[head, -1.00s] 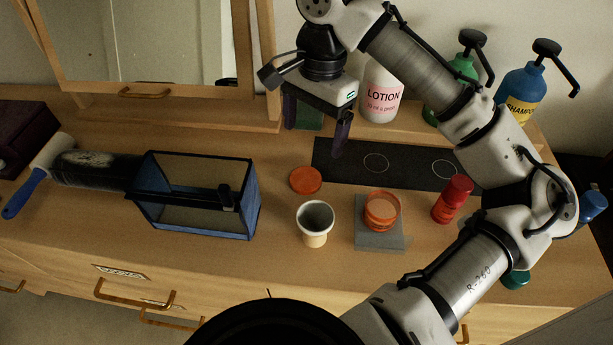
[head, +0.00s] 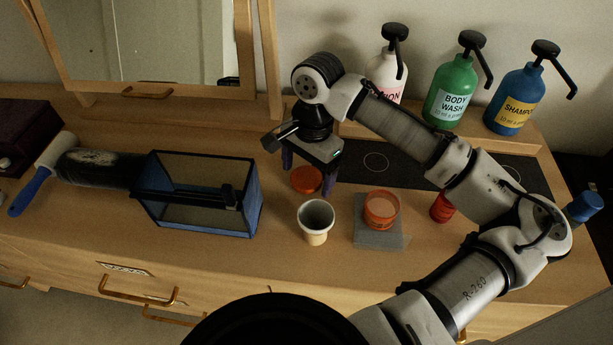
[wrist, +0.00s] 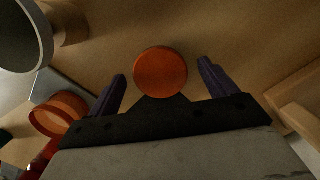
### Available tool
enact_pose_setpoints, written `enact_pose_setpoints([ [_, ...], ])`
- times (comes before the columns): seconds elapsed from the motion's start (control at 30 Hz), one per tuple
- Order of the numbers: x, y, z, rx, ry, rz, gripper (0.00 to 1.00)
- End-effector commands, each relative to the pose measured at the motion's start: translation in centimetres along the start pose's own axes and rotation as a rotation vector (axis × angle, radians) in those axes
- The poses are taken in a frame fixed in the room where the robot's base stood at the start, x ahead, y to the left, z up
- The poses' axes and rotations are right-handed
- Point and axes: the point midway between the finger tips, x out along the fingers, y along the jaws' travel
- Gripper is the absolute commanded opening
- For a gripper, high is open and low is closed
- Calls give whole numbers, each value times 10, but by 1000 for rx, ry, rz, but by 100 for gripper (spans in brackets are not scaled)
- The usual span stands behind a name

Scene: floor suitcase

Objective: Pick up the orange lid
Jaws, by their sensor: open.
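The orange lid (head: 307,179) is a flat round disc lying on the wooden dresser top, behind the cream cup. In the wrist view the lid (wrist: 160,72) lies between and slightly beyond my two purple fingertips, with clear gaps on both sides. My gripper (head: 307,177) is open, pointing down over the lid. Its fingers (wrist: 162,72) stand on either side of the lid and do not touch it. An orange jar (head: 381,210) stands on a grey square pad (head: 382,241) to the right.
A cream cup (head: 315,222) stands in front of the lid. A blue-edged glass case (head: 200,194) is to the left. A red bottle (head: 442,208) is to the right. Several pump bottles, including a green one (head: 452,88), stand on the back shelf.

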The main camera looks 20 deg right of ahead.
Motion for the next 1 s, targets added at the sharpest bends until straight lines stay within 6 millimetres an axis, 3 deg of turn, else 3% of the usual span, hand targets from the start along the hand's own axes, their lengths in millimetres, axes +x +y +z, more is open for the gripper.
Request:
enact_pose_setpoints([
  [0.13,0,0,0,0,0,0,82],
  [0.5,0,0,0,0,0,0,36],
  [0.83,-5,0,0,0,1,0,36],
  [1.0,-24,-1,2,-1,3,-1,36],
])
